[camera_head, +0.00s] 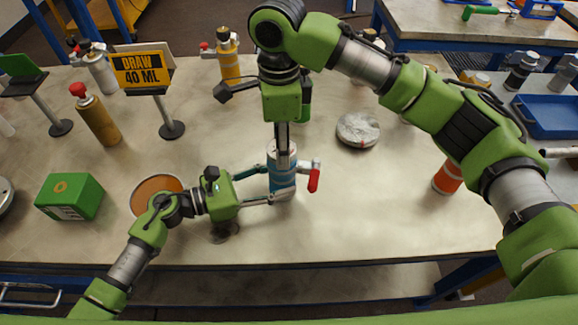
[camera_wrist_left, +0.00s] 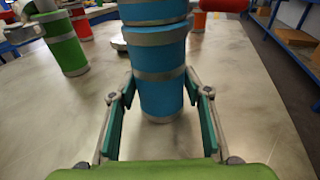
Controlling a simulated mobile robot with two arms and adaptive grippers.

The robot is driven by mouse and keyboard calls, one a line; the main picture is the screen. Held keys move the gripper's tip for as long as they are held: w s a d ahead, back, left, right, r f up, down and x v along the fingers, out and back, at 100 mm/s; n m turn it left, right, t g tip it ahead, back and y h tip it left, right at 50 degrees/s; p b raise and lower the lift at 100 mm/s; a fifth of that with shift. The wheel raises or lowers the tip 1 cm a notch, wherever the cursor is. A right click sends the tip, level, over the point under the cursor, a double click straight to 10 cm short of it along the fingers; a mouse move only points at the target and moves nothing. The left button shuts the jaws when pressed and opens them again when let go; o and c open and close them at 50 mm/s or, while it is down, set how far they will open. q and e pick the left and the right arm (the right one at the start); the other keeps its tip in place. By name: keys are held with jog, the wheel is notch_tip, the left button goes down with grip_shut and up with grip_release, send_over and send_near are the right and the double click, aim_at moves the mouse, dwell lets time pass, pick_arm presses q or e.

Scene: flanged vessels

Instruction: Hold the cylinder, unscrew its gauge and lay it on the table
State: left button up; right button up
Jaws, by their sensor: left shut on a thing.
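A blue cylinder with grey bands (camera_head: 283,180) stands upright near the front middle of the table. It also fills the middle of the left wrist view (camera_wrist_left: 162,95). A red-tipped part (camera_head: 314,178) sticks out at its right side. My left gripper (camera_head: 270,185) comes from the left with its two fingers on either side of the blue cylinder, shut on it. My right gripper (camera_head: 283,145) points straight down over the cylinder's top. Its fingers are narrow in view and hide the top, so I cannot make out the gauge or whether the fingers grip it.
A green box (camera_head: 70,197) and an orange disc (camera_head: 152,190) lie left of the cylinder. A grey round disc (camera_head: 358,130) and an orange cylinder (camera_head: 448,178) are to the right. A "DRAW 40 ML" sign (camera_head: 142,70) stands behind. The table front right of the cylinder is clear.

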jog(key=c, duration=0.4)
jog(key=n, duration=1.3)
jog(key=shift+n, duration=0.4)
jog(key=n, duration=0.6)
jog(key=shift+n, duration=0.3)
jog(key=n, duration=0.7)
jog(key=shift+d+r, duration=0.1)
